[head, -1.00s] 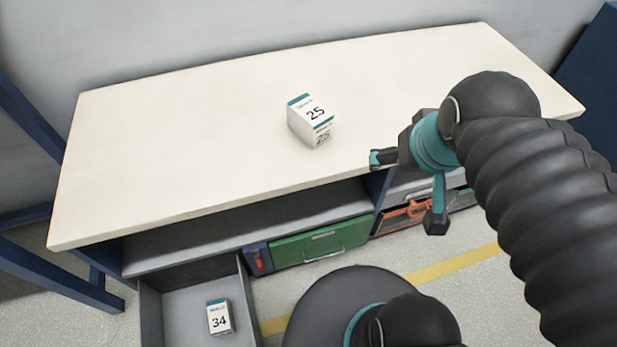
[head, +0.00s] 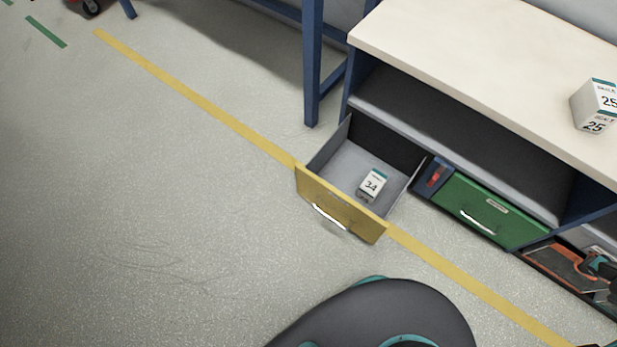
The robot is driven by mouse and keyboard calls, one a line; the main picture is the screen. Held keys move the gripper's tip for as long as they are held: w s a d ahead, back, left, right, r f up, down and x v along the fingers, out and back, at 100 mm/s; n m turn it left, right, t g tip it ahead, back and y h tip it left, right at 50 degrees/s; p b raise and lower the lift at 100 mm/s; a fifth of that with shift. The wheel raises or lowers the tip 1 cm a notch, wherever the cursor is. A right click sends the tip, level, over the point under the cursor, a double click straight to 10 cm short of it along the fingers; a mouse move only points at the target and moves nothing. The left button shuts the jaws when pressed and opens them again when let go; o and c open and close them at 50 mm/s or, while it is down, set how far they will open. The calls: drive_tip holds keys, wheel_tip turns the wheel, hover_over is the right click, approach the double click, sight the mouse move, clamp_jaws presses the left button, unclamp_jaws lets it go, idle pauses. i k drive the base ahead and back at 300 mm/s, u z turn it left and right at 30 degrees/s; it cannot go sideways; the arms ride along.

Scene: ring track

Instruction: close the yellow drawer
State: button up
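The yellow drawer (head: 318,197) stands pulled out from the lower left of the workbench, in the middle of the head view. Its yellow front has a pale bar handle (head: 331,219) and faces the lower left. A small white box marked 34 (head: 373,184) sits inside on the grey drawer floor. My gripper is not in view now. Only dark and teal parts of my own body show at the bottom edge.
A shut green drawer (head: 487,213) is right of the yellow one. A box marked 25 (head: 597,106) stands on the cream benchtop (head: 460,50). An orange tool (head: 560,268) lies low at right. Grey floor (head: 150,200) in front is clear, crossed by a yellow line (head: 215,112).

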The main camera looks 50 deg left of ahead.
sight(330, 180)
drive_tip(key=k, duration=0.2)
drive_tip(key=z, duration=1.2)
drive_tip(key=i, duration=0.75)
drive_tip(key=u, duration=3.85)
drive_tip(key=i, duration=0.5)
drive_tip(key=z, duration=0.1)
drive_tip(key=k, duration=0.95)
drive_tip(key=z, duration=0.8)
drive_tip(key=i, duration=0.55)
drive_tip(key=u, duration=0.45)
